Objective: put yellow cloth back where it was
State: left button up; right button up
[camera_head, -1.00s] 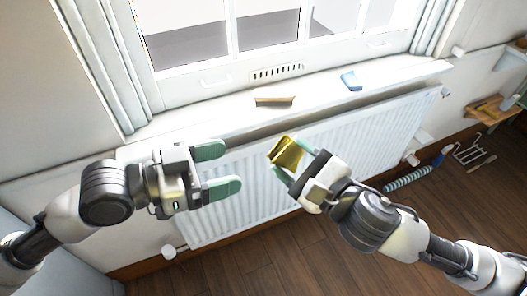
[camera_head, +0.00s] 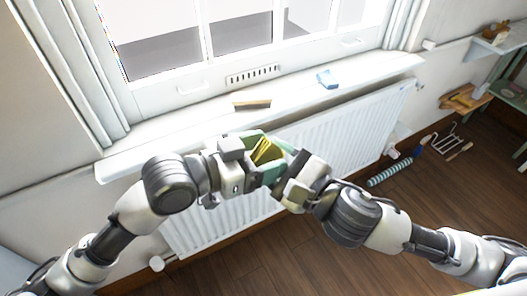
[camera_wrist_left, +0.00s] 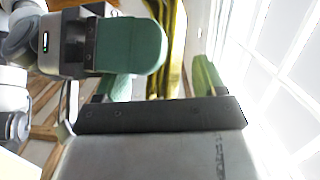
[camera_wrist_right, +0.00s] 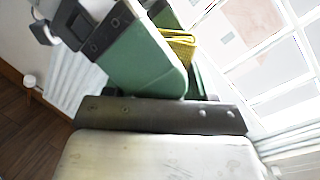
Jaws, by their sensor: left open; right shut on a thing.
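The yellow cloth (camera_head: 264,151) is held up in front of the window sill (camera_head: 205,122), above the radiator. My right gripper (camera_head: 279,163) is shut on it. My left gripper (camera_head: 262,156) is open, with its green fingers around or beside the cloth; the exact contact is hidden. The folded cloth also shows in the left wrist view (camera_wrist_left: 172,40), close to the left fingers, and in the right wrist view (camera_wrist_right: 180,45), partly hidden behind a green finger.
A brown-topped brush or block (camera_head: 252,104) and a blue sponge-like item (camera_head: 326,79) lie on the sill. The white radiator (camera_head: 350,130) is below it. A striped roll (camera_head: 390,172) and a wire rack (camera_head: 446,139) are on the wooden floor at right.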

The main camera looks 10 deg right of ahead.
pick_arm(q)
jog(key=c, duration=1)
pick_arm(e)
jog(key=o, duration=0.6)
pick_arm(q)
jog(key=shift+c, duration=1.4)
pick_arm(e)
jog(key=shift+o, duration=1.2)
pick_arm(q)
jog(key=shift+s, duration=0.1)
pick_arm(e)
jog(key=shift+o, duration=1)
jog(key=shift+w+d, duration=0.1)
jog(key=shift+w, duration=0.05)
